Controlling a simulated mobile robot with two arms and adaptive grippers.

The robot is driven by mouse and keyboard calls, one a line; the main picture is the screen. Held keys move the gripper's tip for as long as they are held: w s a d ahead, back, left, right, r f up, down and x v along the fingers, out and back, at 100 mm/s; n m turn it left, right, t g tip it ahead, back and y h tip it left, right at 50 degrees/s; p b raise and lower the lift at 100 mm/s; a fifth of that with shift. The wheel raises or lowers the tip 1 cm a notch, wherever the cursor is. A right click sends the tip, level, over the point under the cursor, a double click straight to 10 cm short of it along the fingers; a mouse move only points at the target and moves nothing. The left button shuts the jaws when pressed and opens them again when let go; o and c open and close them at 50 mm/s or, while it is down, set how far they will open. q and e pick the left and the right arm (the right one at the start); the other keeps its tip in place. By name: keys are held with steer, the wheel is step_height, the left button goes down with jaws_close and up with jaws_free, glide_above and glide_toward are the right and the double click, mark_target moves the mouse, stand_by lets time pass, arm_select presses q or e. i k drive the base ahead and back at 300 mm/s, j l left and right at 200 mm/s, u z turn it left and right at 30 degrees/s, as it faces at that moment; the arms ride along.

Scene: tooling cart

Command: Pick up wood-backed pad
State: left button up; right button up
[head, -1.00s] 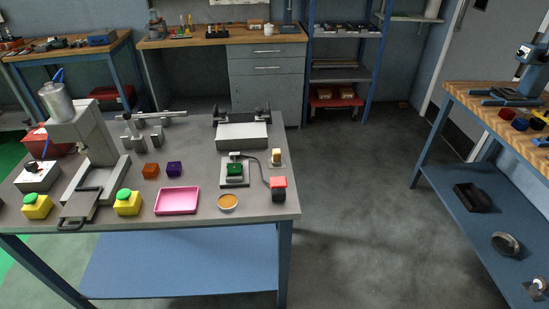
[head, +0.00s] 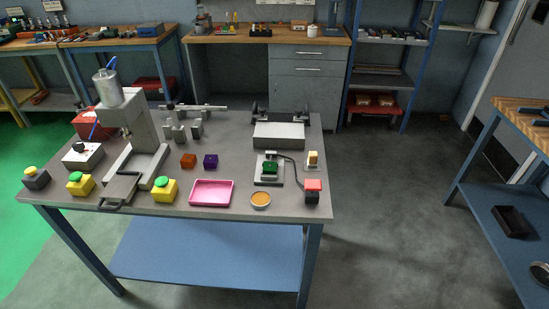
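A small tan, wood-coloured block (head: 312,157) stands on a pale plate at the right side of the grey table (head: 235,174). It looks most like the wood-backed pad, but it is too small to be sure. The red-topped black block (head: 312,191) stands in front of it. A small fixture with a green block (head: 270,169) is to its left. A round dish with an orange top (head: 260,200) is near the front edge. Neither of my grippers is in view.
A pink tray (head: 212,192), an orange cube (head: 188,161), a purple cube (head: 210,161), yellow-and-green buttons (head: 164,189) and a grey press (head: 143,135) occupy the table. A wood-topped bench (head: 532,125) stands at right. The floor (head: 400,215) between is clear.

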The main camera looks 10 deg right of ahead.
mark_target(312, 160)
steer(key=i+l+u, duration=0.15)
steer(key=l+u, duration=0.25)
steer(key=i+l+u, duration=0.15)
steer(key=l+u, duration=0.5)
steer(key=u, duration=0.2)
steer(key=l+u, duration=0.4)
steer(key=i+l, duration=0.05)
